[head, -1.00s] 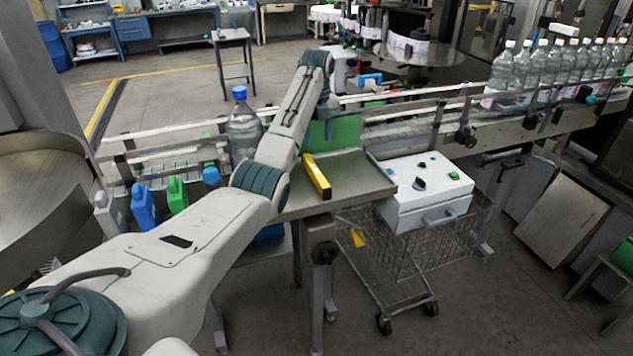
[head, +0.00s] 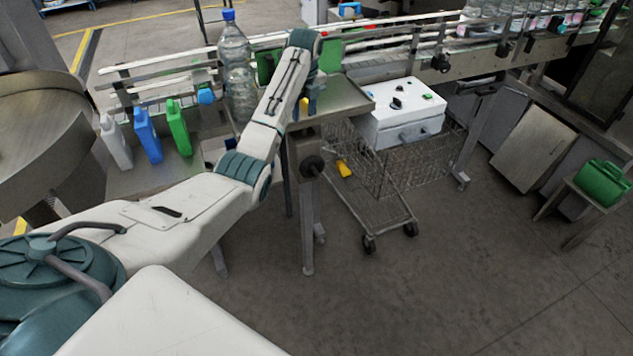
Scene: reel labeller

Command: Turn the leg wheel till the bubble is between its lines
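A steel side table (head: 345,97) stands against the conveyor. A yellow spirit level (head: 304,104) lies on it, mostly covered by my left arm; its bubble and lines cannot be made out. The dark leg wheel (head: 311,166) sits on the table's leg, just below the top, facing me. My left arm reaches in from the left, its wrist above the table's back left part, beyond the wheel. The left gripper's fingers are hidden or too small to read, and nothing of mine touches the wheel. My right gripper is out of view.
A wire cart (head: 395,175) carrying a white box (head: 402,125) with knobs stands right of the leg. A large bottle (head: 236,75) and several jugs (head: 178,128) stand to the left. The floor in front of the leg is clear.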

